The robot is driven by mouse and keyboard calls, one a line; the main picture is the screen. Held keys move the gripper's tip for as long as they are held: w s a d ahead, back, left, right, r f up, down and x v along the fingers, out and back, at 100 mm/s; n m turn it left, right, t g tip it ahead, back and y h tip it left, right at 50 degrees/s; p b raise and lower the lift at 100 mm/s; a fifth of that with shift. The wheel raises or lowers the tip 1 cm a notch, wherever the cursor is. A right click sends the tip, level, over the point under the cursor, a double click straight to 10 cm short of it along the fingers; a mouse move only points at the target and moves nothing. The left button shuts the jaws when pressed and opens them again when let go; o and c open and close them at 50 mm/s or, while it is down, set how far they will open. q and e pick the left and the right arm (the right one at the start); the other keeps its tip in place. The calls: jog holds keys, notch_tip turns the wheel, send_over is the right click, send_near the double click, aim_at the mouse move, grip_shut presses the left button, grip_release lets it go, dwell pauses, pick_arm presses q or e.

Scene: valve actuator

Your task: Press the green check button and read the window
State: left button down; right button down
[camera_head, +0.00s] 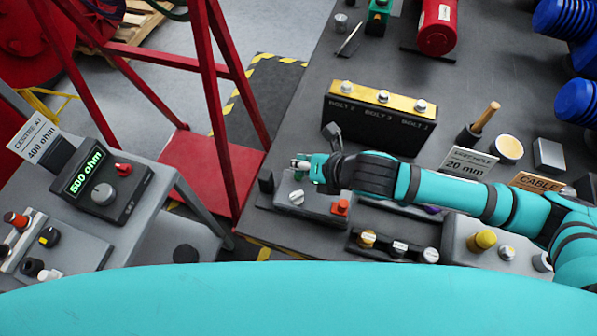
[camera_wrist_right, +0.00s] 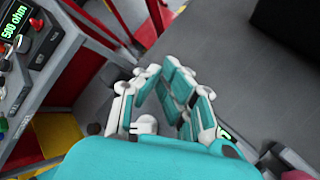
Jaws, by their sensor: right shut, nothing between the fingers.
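My right gripper (camera_head: 300,163) is over the grey box (camera_head: 317,207) at the front of the dark bench. In the right wrist view its fingers (camera_wrist_right: 163,72) converge, with nothing held. A white knob (camera_head: 297,197) and a red button (camera_head: 340,208) show on the box; the gripper covers its back part. I cannot pick out the green check button in the head view. A lit window (camera_head: 85,172) on the black meter at left reads "500 ohm" in green. My left gripper is not in view.
A sign (camera_head: 38,137) reads "CENTRE AT 400 ohm". A black bolt block (camera_head: 380,128) with a gold top stands behind my right gripper. Several knobs (camera_head: 367,238) and a "20 mm" sign (camera_head: 468,163) are near my forearm. The bench middle beyond the block is clear.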

jog(key=shift+f, duration=0.55)
dwell(0.5)
jog(key=shift+r+p, duration=0.95)
jog(key=shift+p, duration=0.05)
notch_tip(320, 180, up, 5)
jog(key=p, duration=0.5)
jog(key=shift+r+p, duration=0.1)
jog(key=shift+p, duration=0.2)
dwell(0.5)
